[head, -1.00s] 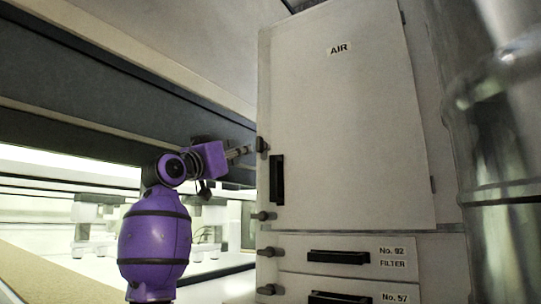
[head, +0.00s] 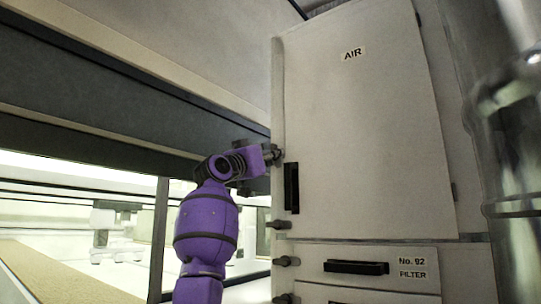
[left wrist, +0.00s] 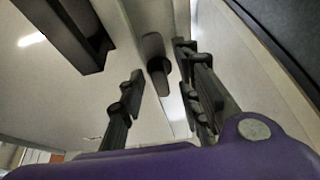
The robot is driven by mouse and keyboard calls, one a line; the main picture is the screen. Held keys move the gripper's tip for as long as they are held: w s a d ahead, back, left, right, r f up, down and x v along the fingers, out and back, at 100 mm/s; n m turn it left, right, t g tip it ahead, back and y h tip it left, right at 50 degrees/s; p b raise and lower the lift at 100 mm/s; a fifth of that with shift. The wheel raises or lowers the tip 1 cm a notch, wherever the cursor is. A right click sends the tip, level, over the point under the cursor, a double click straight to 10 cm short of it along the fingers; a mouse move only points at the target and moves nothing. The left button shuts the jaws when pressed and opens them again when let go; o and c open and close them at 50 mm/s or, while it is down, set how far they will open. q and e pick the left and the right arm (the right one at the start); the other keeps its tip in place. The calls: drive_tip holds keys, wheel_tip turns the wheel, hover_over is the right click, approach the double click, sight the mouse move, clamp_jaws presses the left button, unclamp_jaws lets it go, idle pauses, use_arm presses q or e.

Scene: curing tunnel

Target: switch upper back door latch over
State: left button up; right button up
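The white cabinet door (head: 365,120) marked AIR is shut and has a black handle (head: 291,188) near its left edge. The upper latch, a dark knob (left wrist: 157,66), shows ahead of the left gripper in the left wrist view. In the head view my left gripper (head: 270,153) covers most of it. The left gripper's two fingers are apart, one on each side of the latch in the left wrist view (left wrist: 162,80); I cannot tell whether they touch it. The lower latch (head: 278,224) sits on the same edge, below the handle. My right gripper is not in view.
Below the door is a filter drawer (head: 385,268) marked No. 92, with dark knobs (head: 286,261) at its left edge. A dark beam (head: 110,110) runs close behind my left arm. A shiny metal cylinder (head: 510,150) stands at the right.

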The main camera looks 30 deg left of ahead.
use_arm(q)
clamp_jaws()
drive_tip(key=shift+d+n+y, duration=0.1)
drive_tip(key=shift+n+y, duration=0.3)
drive_tip(key=shift+n, duration=0.1)
drive_tip(key=n+g+y, duration=0.1)
drive_tip(key=n+y, duration=0.1)
drive_tip(key=n, duration=0.5)
drive_tip(key=r+n+g+y, duration=0.1)
drive_tip(key=n+g+y, duration=0.1)
drive_tip(key=n, duration=0.5)
drive_tip(key=d+n+g+y, duration=0.1)
drive_tip(key=n+g+y, duration=0.1)
drive_tip(key=n, duration=0.5)
drive_tip(key=shift+s+r+n+y, duration=0.15)
drive_tip(key=shift+n+y, duration=0.15)
drive_tip(key=shift+y, duration=0.1)
